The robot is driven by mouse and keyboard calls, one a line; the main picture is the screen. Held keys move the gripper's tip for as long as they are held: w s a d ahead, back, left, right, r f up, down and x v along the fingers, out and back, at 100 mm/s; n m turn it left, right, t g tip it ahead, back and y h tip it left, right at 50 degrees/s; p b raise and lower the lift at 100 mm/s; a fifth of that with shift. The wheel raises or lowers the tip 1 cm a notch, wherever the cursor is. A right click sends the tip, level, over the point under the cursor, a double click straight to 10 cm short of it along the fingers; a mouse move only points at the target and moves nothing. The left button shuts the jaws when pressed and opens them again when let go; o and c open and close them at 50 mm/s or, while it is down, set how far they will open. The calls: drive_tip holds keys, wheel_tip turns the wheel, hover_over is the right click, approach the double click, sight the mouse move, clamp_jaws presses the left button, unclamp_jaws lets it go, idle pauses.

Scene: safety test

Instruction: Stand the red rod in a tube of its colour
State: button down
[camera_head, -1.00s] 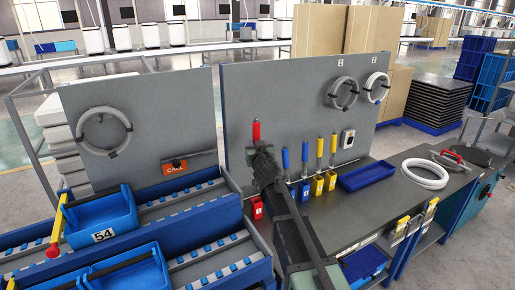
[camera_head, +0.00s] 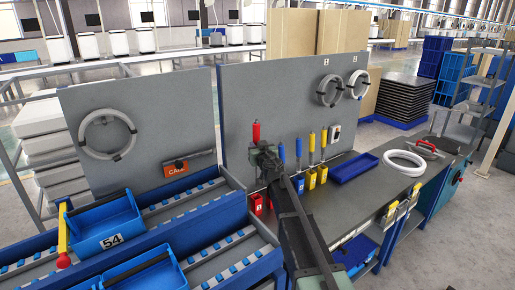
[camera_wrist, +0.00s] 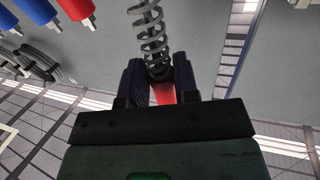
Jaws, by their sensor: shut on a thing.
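A red tube (camera_head: 256,203) stands on the bench below and slightly left of my gripper. Whether the rod's lower end is above or inside a tube is hidden.
A blue tray (camera_head: 354,167) lies further right. A grey panel (camera_head: 235,100) rises behind. White coiled hose (camera_head: 405,163) lies on the bench.

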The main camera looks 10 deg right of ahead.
wheel_tip(320, 180, down, 12)
drive_tip(key=b, duration=1.2)
drive_tip(key=shift+f, duration=0.2)
idle(0.5)
drive_tip(key=c, duration=0.8)
unclamp_jaws()
drive_tip(key=s, duration=0.8)
drive_tip(key=r+p, duration=0.7)
drive_tip(key=shift+w+d+r, duration=0.15)
drive_tip(key=shift+w+d, duration=0.05)
drive_tip(key=shift+d, duration=0.2)
